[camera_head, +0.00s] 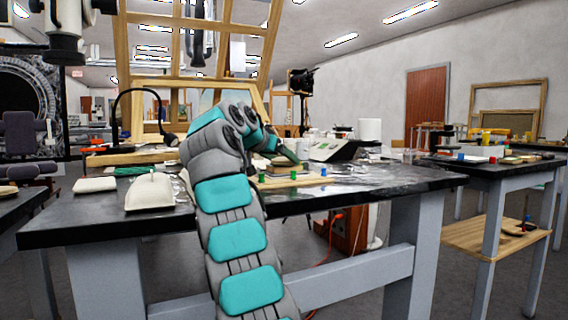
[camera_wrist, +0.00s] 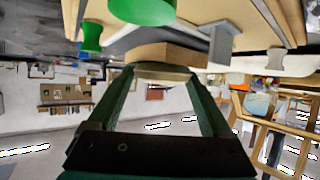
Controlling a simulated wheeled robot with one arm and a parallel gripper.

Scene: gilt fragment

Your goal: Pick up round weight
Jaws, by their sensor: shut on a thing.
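The wrist picture is upside down. The weight is close to a wooden board (camera_wrist: 265,25); I cannot tell whether it touches it. In the head view my teal and grey arm reaches over the black table (camera_head: 400,180), with its end near the wooden board (camera_head: 300,180). The weight cannot be made out there.
A green cylinder (camera_wrist: 142,10) and a grey peg (camera_wrist: 220,40) are close beside the weight. A white and green device (camera_head: 340,149) stands behind the board. A black lamp (camera_head: 130,105) stands further back.

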